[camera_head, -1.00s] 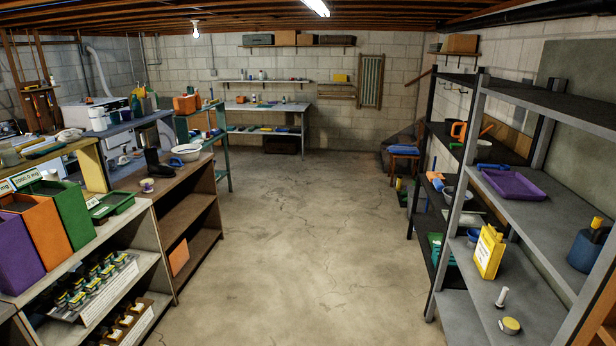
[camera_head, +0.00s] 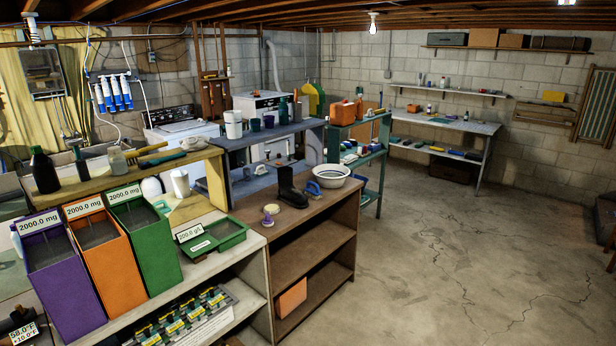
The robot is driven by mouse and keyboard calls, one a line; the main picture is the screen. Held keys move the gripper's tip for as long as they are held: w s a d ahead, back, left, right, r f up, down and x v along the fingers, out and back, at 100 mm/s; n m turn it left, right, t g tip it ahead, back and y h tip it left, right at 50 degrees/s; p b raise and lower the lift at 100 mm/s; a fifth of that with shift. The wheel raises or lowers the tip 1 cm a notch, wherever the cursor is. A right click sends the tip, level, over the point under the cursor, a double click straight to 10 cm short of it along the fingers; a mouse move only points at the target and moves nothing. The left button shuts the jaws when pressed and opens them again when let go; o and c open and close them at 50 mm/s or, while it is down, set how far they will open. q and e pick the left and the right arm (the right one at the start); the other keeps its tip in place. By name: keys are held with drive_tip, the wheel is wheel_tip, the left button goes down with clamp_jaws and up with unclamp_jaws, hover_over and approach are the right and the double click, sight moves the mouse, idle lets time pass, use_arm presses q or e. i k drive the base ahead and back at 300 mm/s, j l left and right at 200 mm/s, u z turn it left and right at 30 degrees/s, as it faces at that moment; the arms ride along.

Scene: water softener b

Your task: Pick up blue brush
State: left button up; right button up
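A small blue item (camera_head: 313,188) stands on top of the brown wooden shelf unit, between a dark boot and a white bowl. It looks like a brush with a curved handle, but it is too small to be certain. A small purple item with a pale round top (camera_head: 268,216) sits on the same top, nearer to me and to the left. Neither of my grippers shows in the view.
The brown shelf unit (camera_head: 310,238) also bears the boot (camera_head: 291,190) and the white bowl (camera_head: 332,176). Purple (camera_head: 62,275), orange (camera_head: 108,262) and green (camera_head: 150,250) bins stand at the left. Concrete floor (camera_head: 420,270) is clear at the right.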

sight(317, 191)
drive_tip(key=i+z, duration=0.15)
drive_tip(key=i, duration=0.5)
drive_tip(key=i+j+z, duration=0.1)
drive_tip(key=i, duration=0.55)
drive_tip(key=i+j+z, duration=0.15)
drive_tip(key=i, duration=0.5)
drive_tip(key=i+u, duration=0.2)
drive_tip(key=i, duration=0.2)
drive_tip(key=i+l+u, duration=0.2)
drive_tip(key=i, duration=0.2)
